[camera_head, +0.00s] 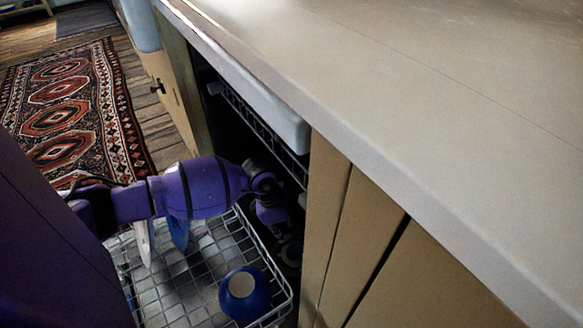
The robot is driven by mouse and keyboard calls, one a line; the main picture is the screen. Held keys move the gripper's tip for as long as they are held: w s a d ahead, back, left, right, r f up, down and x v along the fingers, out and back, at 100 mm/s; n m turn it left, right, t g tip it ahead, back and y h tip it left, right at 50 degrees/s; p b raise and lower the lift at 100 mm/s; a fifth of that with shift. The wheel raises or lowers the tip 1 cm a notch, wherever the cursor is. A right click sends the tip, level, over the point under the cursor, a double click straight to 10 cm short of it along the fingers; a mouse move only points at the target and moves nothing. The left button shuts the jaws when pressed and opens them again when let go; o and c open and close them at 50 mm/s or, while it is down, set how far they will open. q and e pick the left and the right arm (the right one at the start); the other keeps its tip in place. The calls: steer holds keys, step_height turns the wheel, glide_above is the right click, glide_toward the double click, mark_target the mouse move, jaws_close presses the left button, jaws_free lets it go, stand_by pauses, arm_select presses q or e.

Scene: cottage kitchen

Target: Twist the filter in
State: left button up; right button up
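My purple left arm comes in from the left and reaches over the pulled-out lower rack (283,292) into the dark opening of a dishwasher under the counter. My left gripper (289,248) is at the arm's end, low inside the opening. It is dark and in shadow, partly behind the cabinet edge, and I cannot tell whether its fingers are open or shut. I cannot make out the filter; the floor of the dishwasher is hidden by shadow, the arm and the rack. My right gripper is not in view.
A blue round dish with a pale centre (244,293) sits in the rack, with a blue plate (179,233) and a white plate (144,241) upright behind it. An upper rack (262,133) is above my wrist. The countertop (420,80) is bare. A patterned rug (75,105) lies left.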

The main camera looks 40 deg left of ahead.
arm_select(q)
steer(key=p+v, duration=0.1)
steer(key=v, duration=0.3)
steer(key=shift+r, duration=0.25)
stand_by(0.8)
